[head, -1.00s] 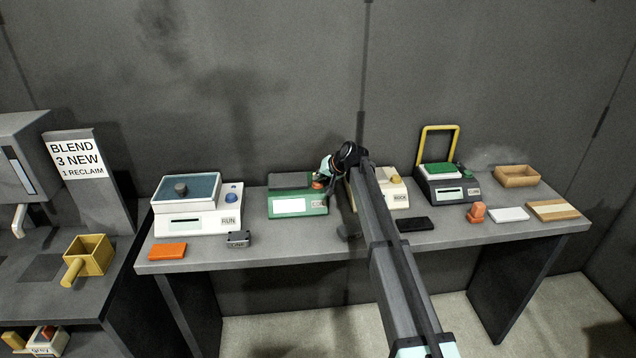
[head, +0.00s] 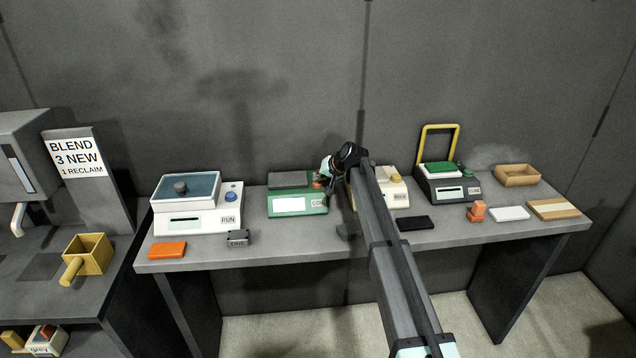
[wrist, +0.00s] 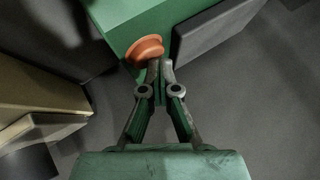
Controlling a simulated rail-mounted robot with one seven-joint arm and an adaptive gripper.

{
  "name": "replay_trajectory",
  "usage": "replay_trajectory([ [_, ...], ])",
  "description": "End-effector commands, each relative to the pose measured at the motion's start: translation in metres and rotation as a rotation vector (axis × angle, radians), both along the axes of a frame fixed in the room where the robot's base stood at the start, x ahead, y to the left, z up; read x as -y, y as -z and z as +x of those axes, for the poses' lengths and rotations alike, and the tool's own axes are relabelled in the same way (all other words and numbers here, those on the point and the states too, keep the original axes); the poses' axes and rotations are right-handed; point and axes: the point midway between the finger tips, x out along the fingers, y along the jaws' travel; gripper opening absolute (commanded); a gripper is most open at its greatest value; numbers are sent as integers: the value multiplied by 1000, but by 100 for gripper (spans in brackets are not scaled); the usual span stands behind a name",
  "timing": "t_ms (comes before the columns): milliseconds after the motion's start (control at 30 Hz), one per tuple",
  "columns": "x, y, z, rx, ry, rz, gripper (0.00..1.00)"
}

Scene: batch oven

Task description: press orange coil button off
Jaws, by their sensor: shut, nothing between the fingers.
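The orange coil button (wrist: 145,48) is a round knob on top of the green machine (wrist: 115,12), in the upper middle of the wrist view. In the head view the green machine (head: 283,207) stands on the table with a white panel, and the orange button (head: 318,184) is partly hidden by my gripper. My gripper (wrist: 160,68) is shut and empty. Its fingertips are right at the button's near edge; I cannot tell whether they touch it.
A dark grey slab (head: 289,180) lies behind the green machine's front. A white machine with a blue button (head: 232,196) is to the left. A cream machine (head: 393,192) with a yellow knob is close on the right. A dark machine with a yellow handle (head: 440,130) stands farther right.

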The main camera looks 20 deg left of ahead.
Motion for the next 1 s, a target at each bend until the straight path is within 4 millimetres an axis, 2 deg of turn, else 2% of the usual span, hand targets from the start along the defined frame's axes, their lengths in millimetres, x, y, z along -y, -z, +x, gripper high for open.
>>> replay_trajectory([
  [367,0,4,-1,-4,-2,-4,0],
  [1000,-1,-6,-1,-2,-1,-2,0],
])
